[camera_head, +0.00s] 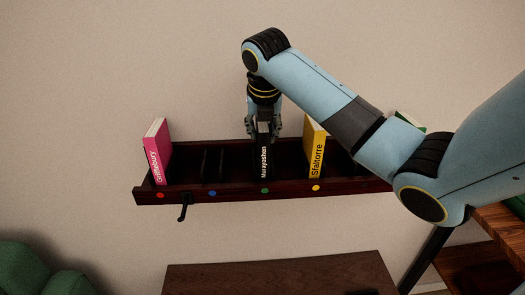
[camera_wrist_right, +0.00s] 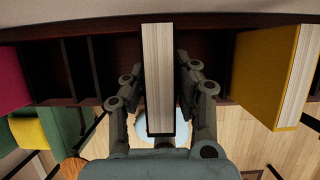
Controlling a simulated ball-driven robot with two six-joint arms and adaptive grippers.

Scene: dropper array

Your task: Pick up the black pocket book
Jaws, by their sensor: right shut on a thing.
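The black pocket book (camera_head: 264,161), with "Murayoshen" in white on its spine, stands upright in the dark wooden shelf rack (camera_head: 230,192), above the green dot. My right gripper (camera_head: 263,128) comes down on it from above and is shut on its upper part. In the right wrist view the book (camera_wrist_right: 158,75) shows its pale page edge between the two fingers (camera_wrist_right: 158,85) of my right gripper. My left gripper is not in view.
A pink book (camera_head: 157,153) stands at the rack's left end. A yellow book (camera_head: 315,148) stands just right of the black book. Thin black dividers split the rack, and a black lever (camera_head: 184,207) hangs below it. A brown table (camera_head: 280,275) is beneath.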

